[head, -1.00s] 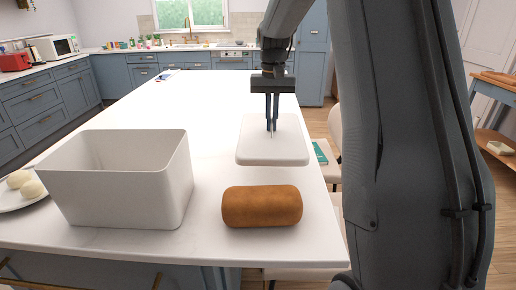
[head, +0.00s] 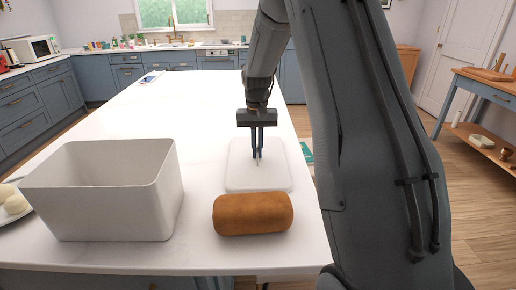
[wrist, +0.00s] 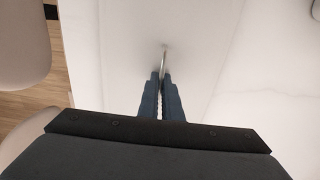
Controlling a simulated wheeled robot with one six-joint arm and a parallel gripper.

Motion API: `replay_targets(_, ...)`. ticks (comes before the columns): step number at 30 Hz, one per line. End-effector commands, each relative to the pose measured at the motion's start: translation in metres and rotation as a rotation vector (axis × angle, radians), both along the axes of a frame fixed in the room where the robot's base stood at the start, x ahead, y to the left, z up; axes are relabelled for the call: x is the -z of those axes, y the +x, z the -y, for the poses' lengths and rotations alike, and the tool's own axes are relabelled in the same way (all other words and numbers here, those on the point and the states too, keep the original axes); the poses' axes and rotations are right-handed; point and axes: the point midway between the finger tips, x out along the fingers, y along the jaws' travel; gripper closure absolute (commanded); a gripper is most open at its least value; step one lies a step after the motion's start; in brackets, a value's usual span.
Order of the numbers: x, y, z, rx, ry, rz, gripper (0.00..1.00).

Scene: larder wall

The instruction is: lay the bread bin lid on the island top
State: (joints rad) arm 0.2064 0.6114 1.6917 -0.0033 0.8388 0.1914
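The bread bin lid (head: 245,181) is a flat white slab with rounded corners and a thin upright handle. It lies level at the island top (head: 200,100), near its right edge; I cannot tell whether any gap is left under it. My gripper (head: 257,157) points down over its middle, with its fingers close together on the thin handle. In the wrist view the fingertips (wrist: 163,75) meet at the handle (wrist: 165,50), above the white lid. The open white bread bin (head: 95,205) stands at the left without a lid.
A brown loaf (head: 252,214) lies just in front of the lid, close to it. A plate of pale round things (head: 12,203) sits at the far left. The island top behind the lid is mostly clear. A chair and a green book (head: 307,152) are beyond the right edge.

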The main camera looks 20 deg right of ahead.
Motion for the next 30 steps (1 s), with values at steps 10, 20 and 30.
replay_targets(10, 0.003, 0.000, 0.001, 0.001, 0.000, 0.000, 0.93)
replay_targets(20, 0.002, 0.000, 0.001, 0.001, 0.000, 0.000, 0.76)
replay_targets(30, -0.028, 0.002, 0.001, 0.001, -0.001, 0.004, 0.76)
